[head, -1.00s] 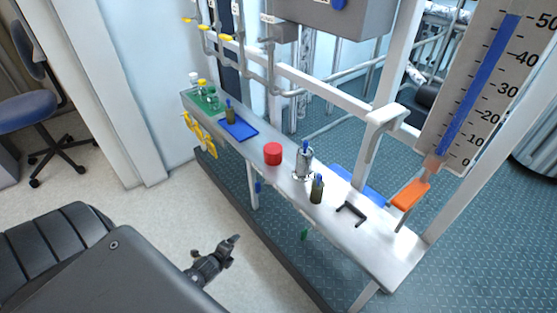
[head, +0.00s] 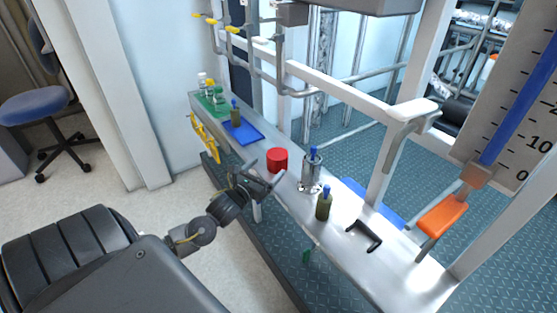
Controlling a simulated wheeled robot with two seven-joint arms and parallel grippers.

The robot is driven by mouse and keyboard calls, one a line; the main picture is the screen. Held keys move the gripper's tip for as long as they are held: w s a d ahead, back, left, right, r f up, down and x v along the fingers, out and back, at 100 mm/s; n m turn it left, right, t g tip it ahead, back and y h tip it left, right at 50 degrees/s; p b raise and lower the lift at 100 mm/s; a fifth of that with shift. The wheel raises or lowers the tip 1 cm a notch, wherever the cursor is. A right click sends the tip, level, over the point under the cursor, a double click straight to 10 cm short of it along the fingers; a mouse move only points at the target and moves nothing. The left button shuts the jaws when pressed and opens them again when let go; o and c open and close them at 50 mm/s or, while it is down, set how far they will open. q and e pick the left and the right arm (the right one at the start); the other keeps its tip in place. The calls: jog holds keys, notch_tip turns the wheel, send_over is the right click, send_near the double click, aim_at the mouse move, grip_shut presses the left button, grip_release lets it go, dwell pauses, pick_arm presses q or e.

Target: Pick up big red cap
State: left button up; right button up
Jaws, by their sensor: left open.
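The big red cap (head: 277,160) is a red cylinder standing on the narrow grey bench (head: 345,272), near its middle. My left gripper (head: 268,183) is open and empty. It is just in front of the bench edge, close to the cap and a little below it in the head view, and appears apart from it. My right gripper is not in view.
A steel vessel with a blue top (head: 312,170) stands right of the cap, then a dark green bottle (head: 324,205) and a black bracket (head: 364,236). A blue tray (head: 246,136) and a green rack (head: 212,106) are to the left. White railing posts rise behind the bench.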

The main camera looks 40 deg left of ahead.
aim_at(277, 157)
pick_arm(q)
jog(key=shift+w+a+f, duration=0.1)
jog(key=shift+w, duration=0.55)
jog(key=shift+w+a+f, duration=0.1)
jog(key=shift+w, duration=0.5)
jog(key=shift+w+r, duration=0.1)
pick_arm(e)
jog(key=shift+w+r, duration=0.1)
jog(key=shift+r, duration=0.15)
pick_arm(q)
jog(key=shift+w, duration=0.2)
jog(key=w, duration=0.2)
jog(key=w+a+b, duration=0.1)
jog(key=w, duration=0.1)
jog(key=shift+w, duration=0.4)
jog(key=c, duration=1.1)
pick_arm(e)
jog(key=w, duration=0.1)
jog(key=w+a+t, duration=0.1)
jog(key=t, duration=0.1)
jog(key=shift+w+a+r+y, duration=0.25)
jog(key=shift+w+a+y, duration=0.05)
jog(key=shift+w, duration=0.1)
